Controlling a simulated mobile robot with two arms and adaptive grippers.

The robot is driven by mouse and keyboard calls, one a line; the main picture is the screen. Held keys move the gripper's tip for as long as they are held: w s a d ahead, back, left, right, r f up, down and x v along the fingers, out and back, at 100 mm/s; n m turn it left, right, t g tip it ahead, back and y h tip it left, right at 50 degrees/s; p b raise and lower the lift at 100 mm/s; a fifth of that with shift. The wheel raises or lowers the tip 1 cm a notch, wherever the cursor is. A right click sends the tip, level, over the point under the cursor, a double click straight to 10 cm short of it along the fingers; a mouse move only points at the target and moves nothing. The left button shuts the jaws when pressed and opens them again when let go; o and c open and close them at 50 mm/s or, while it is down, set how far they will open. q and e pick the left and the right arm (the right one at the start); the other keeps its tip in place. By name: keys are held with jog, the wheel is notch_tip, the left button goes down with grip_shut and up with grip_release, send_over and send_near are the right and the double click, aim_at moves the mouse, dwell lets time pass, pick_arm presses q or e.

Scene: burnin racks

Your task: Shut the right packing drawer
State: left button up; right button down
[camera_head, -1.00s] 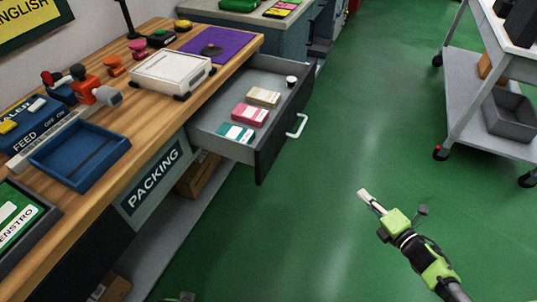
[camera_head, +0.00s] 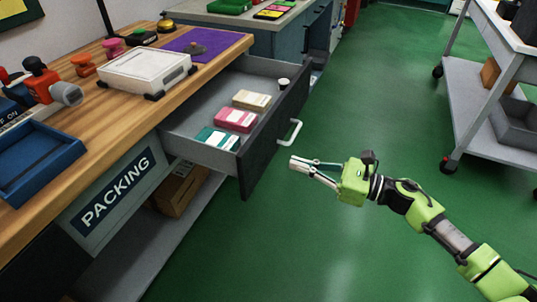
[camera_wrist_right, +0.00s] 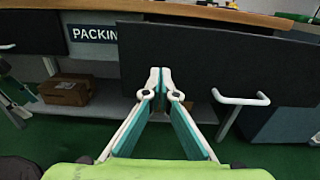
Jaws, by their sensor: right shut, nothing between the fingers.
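The right packing drawer (camera_head: 245,168) is pulled out from under the wooden packing bench. It holds a teal box (camera_head: 217,139), a pink box (camera_head: 236,119), a beige box (camera_head: 252,100) and a small dark round item with a pale top (camera_head: 283,84). Its dark front carries a white handle (camera_head: 290,132). My right gripper (camera_head: 293,162) is shut and empty, in front of the drawer front and below the handle in the head view. In the right wrist view its fingertips (camera_wrist_right: 160,72) point at the dark drawer front (camera_wrist_right: 200,58), left of the handle (camera_wrist_right: 240,98); contact cannot be told. My left gripper is not in view.
The bench (camera_head: 100,108) carries a white case (camera_head: 146,70), a blue tray (camera_head: 35,160) and stamps. A cardboard box (camera_head: 180,188) lies on the shelf below. A grey cart (camera_head: 470,95) stands at the right. The green floor between is clear.

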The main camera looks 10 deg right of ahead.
aim_at(258, 152)
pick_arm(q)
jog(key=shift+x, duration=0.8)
pick_arm(e)
jog(key=x, duration=0.8)
jog(key=shift+w+a, duration=0.15)
jog(key=shift+w, duration=0.1)
